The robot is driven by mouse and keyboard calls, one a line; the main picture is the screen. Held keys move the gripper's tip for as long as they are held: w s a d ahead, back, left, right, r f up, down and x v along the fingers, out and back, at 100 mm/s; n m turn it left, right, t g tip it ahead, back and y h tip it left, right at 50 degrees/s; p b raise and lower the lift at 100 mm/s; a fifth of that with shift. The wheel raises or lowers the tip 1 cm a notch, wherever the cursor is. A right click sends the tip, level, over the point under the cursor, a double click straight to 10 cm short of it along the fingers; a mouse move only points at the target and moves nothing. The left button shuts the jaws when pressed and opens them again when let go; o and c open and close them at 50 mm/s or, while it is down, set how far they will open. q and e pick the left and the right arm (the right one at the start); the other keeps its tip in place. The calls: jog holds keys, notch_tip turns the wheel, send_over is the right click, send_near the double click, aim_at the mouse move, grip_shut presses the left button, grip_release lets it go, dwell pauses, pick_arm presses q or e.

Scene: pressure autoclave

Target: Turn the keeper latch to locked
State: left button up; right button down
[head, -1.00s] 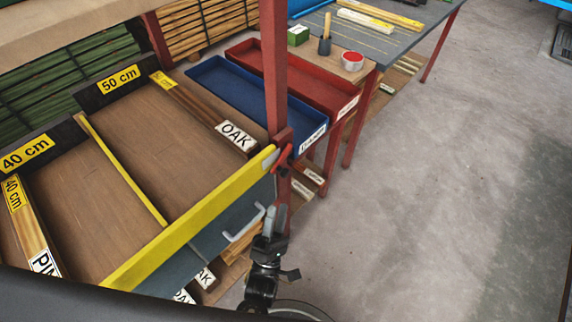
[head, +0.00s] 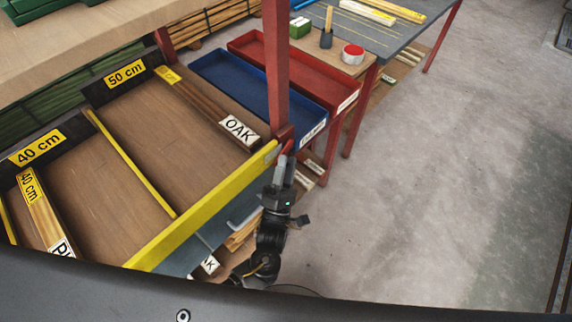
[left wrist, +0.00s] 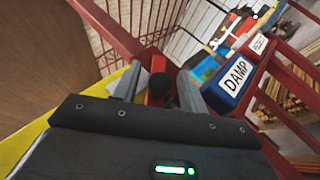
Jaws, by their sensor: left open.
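The keeper latch (head: 288,146) is a small red piece at the right end of the yellow-edged front flap (head: 205,208), by the red post. In the head view the fingers hide part of the latch. My right gripper is not in view.
The red post (head: 276,70) rises close beside the latch. Behind it are a blue tray (head: 235,88) and a red tray (head: 300,72). A grey handle (head: 243,222) on the flap is left of my arm. The floor (head: 450,180) to the right is clear.

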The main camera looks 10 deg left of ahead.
aim_at(291, 144)
pick_arm(q)
jog(key=shift+c, duration=0.3)
grip_shut()
jog(key=shift+s+a+r+m+g+h+p, duration=0.15)
jog(key=shift+r+m+g+p, duration=0.75)
jog(key=shift+p, duration=1.55)
jog(key=shift+s+a+r+m+g+h+p, duration=0.15)
jog(key=shift+m+g+p, duration=0.4)
jog(key=shift+g+p, duration=1.35)
jog(key=shift+s+a+r+m+g+p, duration=0.15)
jog(key=shift+r+m+g+p, duration=0.5)
jog(key=shift+p, duration=2.4)
jog(key=shift+f, duration=0.1)
jog(key=shift+o, duration=0.3)
grip_release()
jog(key=shift+s, duration=0.1)
